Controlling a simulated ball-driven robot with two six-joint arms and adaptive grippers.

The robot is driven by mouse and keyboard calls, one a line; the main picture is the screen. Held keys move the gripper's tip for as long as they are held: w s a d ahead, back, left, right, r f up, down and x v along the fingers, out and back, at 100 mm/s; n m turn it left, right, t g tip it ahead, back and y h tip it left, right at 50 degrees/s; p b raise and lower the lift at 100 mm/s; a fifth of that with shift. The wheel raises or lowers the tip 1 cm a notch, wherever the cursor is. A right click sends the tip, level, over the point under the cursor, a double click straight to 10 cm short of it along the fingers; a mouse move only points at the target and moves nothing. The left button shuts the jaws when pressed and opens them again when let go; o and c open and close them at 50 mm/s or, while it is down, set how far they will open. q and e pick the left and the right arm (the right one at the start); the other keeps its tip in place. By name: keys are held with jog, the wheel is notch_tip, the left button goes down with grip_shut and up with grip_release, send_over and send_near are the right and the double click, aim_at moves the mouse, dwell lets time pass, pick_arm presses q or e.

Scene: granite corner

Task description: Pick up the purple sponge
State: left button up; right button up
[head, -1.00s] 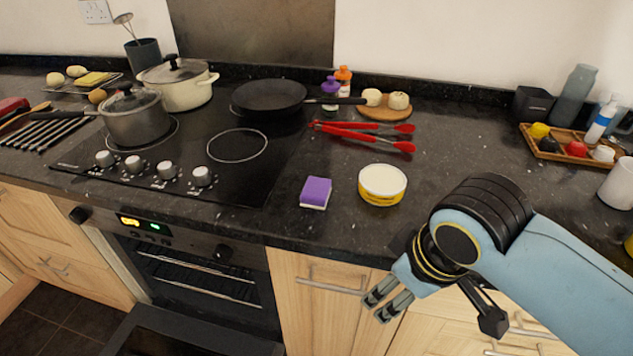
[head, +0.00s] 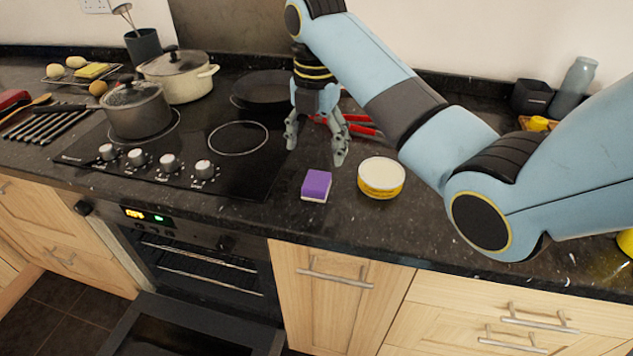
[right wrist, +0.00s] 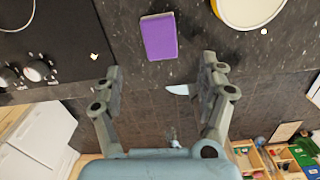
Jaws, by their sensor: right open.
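The purple sponge (head: 316,185) with a pale underside lies on the dark granite counter, right of the hob and left of a round yellow-and-white tub (head: 381,177). In the right wrist view the sponge (right wrist: 159,37) lies beyond the fingertips, roughly in line with the space between them. My right gripper (head: 315,155) is open, pointing down, and appears above and behind the sponge in the head view. Its two spread fingers (right wrist: 160,88) also show in the right wrist view, with nothing between them. My left gripper is not in view.
The black hob (head: 237,138) holds a grey pot (head: 137,110), a cream pot (head: 178,78) and a frying pan (head: 262,90). Red tongs (head: 362,131) lie behind the gripper. The oven door (head: 190,325) is open below. Counter in front of the sponge is clear.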

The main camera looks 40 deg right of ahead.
jog(key=shift+w+r+n, duration=0.25)
jog(key=shift+w+n, duration=0.25)
jog(key=shift+n, duration=0.1)
send_over(317, 180)
jog(key=f, duration=0.4)
jog(key=shift+w+a+f, duration=0.2)
jog(key=shift+w+f, duration=0.05)
jog(key=shift+f, duration=0.1)
jog(key=f, duration=0.3)
jog(key=f+p, duration=0.1)
jog(key=f, duration=0.1)
jog(key=shift+s+d+f, duration=0.2)
jog(key=shift+s, duration=0.05)
jog(key=c, duration=1)
jog(key=shift+r, duration=0.15)
notch_tip(317, 180, up, 4)
jog(key=shift+s+d+r, duration=0.1)
jog(key=shift+s, duration=0.05)
jog(key=s+d+r, duration=0.1)
jog(key=s+r, duration=0.1)
jog(key=s, duration=0.1)
jog(key=s+d+r, duration=0.2)
jog(key=s, duration=0.1)
jog(key=s+d+r, duration=0.2)
jog(key=s, duration=0.2)
jog(key=shift+d+r+b, duration=0.1)
jog(key=shift+r+b, duration=0.2)
jog(key=shift+b, duration=0.05)
